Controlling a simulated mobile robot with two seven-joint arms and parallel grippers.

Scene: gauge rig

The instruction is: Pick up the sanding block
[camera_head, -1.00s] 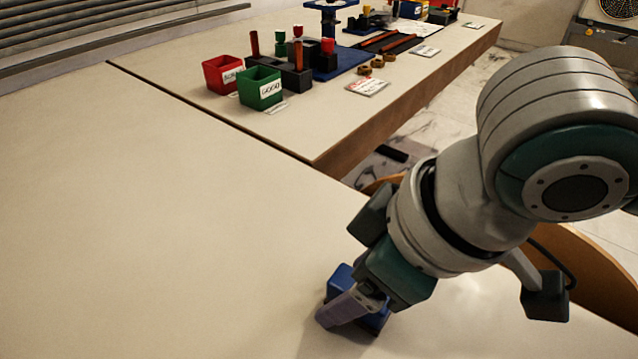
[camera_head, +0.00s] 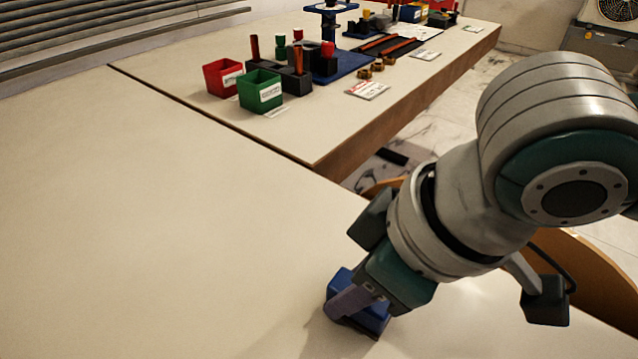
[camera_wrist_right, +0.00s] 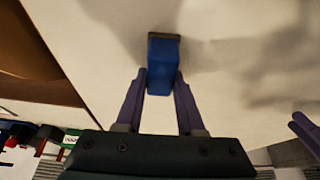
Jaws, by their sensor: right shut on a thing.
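The sanding block is a blue block with a dark base. In the head view the sanding block (camera_head: 340,283) is at the bottom centre, partly hidden by a finger of my right gripper (camera_head: 352,305). In the right wrist view the sanding block (camera_wrist_right: 163,62) sits between the two purple fingers of my right gripper (camera_wrist_right: 160,88), which are shut on its sides. It is at or just above the pale table; I cannot tell whether it touches.
The pale table (camera_head: 130,220) is clear to the left of the block. On the farther bench stand a red bin (camera_head: 221,78), a green bin (camera_head: 260,91) and a blue fixture (camera_head: 345,64). A brown curved edge (camera_head: 585,265) lies behind my right arm.

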